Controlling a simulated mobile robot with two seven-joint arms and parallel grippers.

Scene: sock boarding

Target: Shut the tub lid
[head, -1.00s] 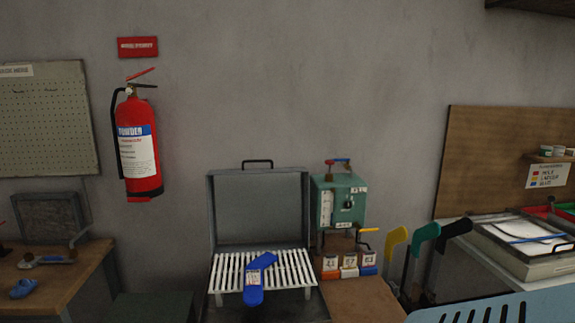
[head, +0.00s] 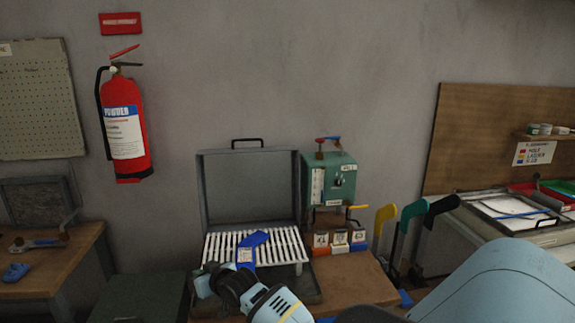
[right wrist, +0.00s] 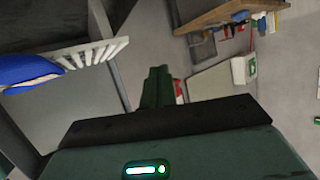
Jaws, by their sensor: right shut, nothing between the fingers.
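The tub (head: 310,297) is a grey metal box on the bench. Its lid (head: 247,190) stands open and upright at the back, with a black handle (head: 247,142) on its top edge. A white slatted rack (head: 285,247) lies across the tub, with a blue sock-shaped form (head: 245,252) on it. My right gripper (head: 204,284) is at the tub's front left, apart from the lid, and partly hides the tub's front. In the right wrist view its fingers (right wrist: 157,85) are shut and empty; the rack's slats (right wrist: 95,52) and blue form (right wrist: 25,70) show at upper left.
A green control box (head: 330,180) stands right of the lid, above several small labelled boxes (head: 338,241). Coloured handles (head: 413,213) rise farther right. A dark green box (head: 140,298) sits left of the tub. A fire extinguisher (head: 124,125) hangs on the wall.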

